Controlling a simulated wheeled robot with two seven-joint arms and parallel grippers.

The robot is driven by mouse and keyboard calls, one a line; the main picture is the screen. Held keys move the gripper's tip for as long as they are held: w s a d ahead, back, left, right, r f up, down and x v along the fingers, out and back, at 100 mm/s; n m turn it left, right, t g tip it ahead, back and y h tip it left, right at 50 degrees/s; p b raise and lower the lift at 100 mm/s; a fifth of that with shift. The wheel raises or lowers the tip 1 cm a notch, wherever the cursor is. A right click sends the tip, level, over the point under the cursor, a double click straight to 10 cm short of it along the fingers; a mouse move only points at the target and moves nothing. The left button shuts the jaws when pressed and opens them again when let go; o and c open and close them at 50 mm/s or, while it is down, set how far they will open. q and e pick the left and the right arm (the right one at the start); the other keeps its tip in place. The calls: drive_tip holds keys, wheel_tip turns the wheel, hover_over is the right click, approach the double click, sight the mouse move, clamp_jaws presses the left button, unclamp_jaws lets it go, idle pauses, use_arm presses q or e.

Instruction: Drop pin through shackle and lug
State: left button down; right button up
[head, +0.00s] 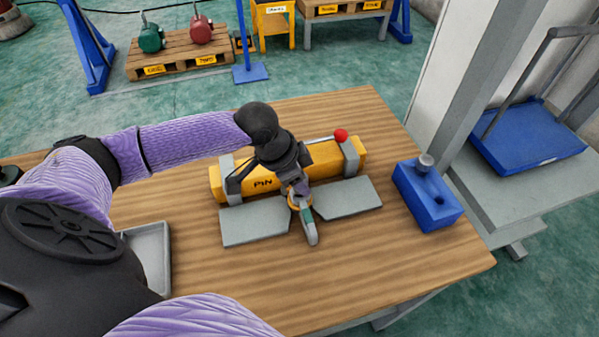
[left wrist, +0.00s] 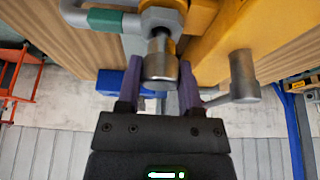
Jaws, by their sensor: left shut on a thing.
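My left gripper (head: 297,186) is over the middle of the work table, just above the shackle (head: 309,222), a grey bow with a green band. The shackle hangs by an orange lug (head: 294,203) at the front of the yellow beam marked PIN (head: 325,158). In the left wrist view, my left gripper (left wrist: 160,92) is shut on a round grey metal pin head (left wrist: 160,62). The pin lines up with the shackle's eye (left wrist: 160,18) and seems to touch or enter it; its depth is hidden. My right gripper is not in view.
Grey plates (head: 255,228) lie in front of the beam, with a gap between them. A red ball (head: 341,135) stands above the beam's right end. A blue block (head: 432,202) with a hole and a grey knob is at right; a grey tray (head: 152,250) is at left.

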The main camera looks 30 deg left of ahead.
use_arm(q)
drive_tip(key=shift+f, duration=0.4)
drive_tip(key=shift+c, duration=0.8)
unclamp_jaws()
drive_tip(key=p+v, duration=0.3)
drive_tip(key=v, duration=0.7)
